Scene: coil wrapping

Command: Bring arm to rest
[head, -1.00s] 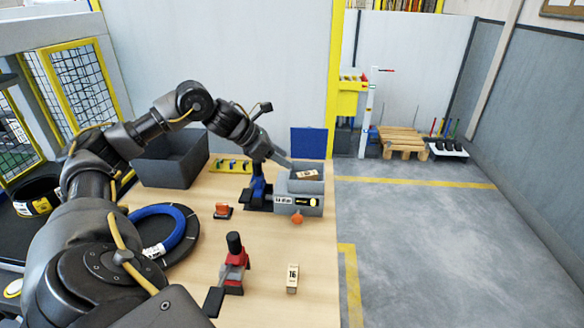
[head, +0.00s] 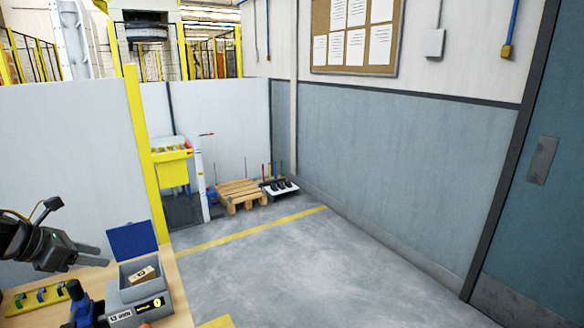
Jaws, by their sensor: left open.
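My left gripper (head: 92,254) comes in at the left edge of the head view, above the back of the workbench (head: 176,304). Its fingers point right and are apart, with nothing seen between them. It is up and to the left of a grey box-shaped device (head: 138,302) with a small lit display, which has a light labelled block (head: 141,275) in its open top. My right gripper is not in the view.
A blue panel (head: 131,241) stands behind the device. A rack with coloured pieces (head: 38,298) and a blue tool (head: 82,304) are at the lower left. A wooden pallet (head: 241,194) lies on the floor by the wall. The grey floor (head: 300,270) is clear.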

